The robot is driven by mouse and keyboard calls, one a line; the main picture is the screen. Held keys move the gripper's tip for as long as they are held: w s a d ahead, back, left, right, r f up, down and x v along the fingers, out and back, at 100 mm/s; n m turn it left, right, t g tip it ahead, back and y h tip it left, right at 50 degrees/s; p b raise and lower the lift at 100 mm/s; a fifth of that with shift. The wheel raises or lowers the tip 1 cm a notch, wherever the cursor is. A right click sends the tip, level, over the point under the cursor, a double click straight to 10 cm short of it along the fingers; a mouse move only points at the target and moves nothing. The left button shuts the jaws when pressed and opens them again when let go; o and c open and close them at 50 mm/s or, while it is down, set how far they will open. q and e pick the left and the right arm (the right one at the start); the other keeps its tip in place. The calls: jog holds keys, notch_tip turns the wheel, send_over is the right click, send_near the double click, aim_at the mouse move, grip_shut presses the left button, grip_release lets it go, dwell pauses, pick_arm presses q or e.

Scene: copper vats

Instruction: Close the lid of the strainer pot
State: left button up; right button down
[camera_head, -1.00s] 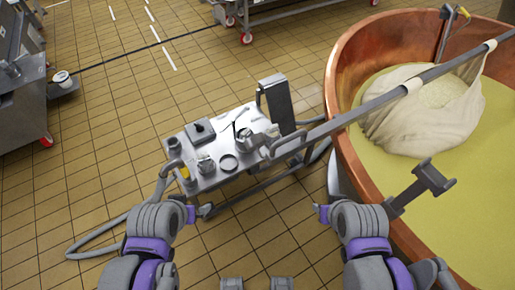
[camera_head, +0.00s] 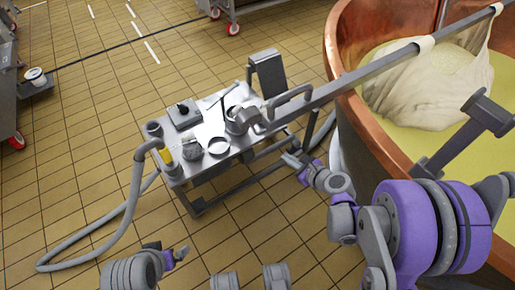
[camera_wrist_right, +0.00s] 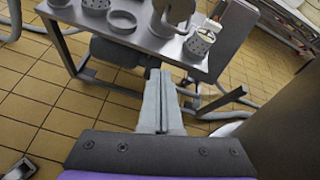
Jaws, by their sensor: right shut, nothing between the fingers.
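The strainer pot (camera_wrist_right: 198,46) is a small perforated metal pot at the table's right end in the right wrist view. In the head view the pot (camera_head: 258,127) is small and partly crowded by other metal parts. My right gripper (camera_head: 297,161) is beside the table's right end, lower right of the pot and apart from it. In the right wrist view its fingers (camera_wrist_right: 160,76) are together and empty, pointing at the table edge. My left gripper (camera_head: 178,254) is low in the head view, away from the table; its jaws are unclear.
The metal table (camera_head: 200,164) also bears another perforated pot (camera_head: 193,141), a ring (camera_head: 219,147) and a dark square item (camera_head: 184,114). A long metal bar (camera_head: 360,75) runs from near the table across the copper vat (camera_head: 350,35). A hose (camera_head: 128,215) loops at left.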

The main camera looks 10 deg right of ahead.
pick_arm(q)
jog(key=f+b, duration=0.2)
jog(key=f, duration=0.2)
jog(key=shift+a+b, duration=0.3)
jog(key=shift+b, duration=0.1)
pick_arm(e)
jog(key=w+a+f+m, duration=0.1)
jog(key=w+f, duration=0.1)
jog(key=w, duration=0.4)
jog(key=w+a+f+m+t, duration=0.1)
jog(key=w+a+f, duration=0.1)
jog(key=w, duration=0.4)
jog(key=shift+a+m, duration=0.2)
jog(key=shift+m, duration=0.2)
jog(key=shift+w+r, duration=0.1)
jog(key=shift+r, duration=0.05)
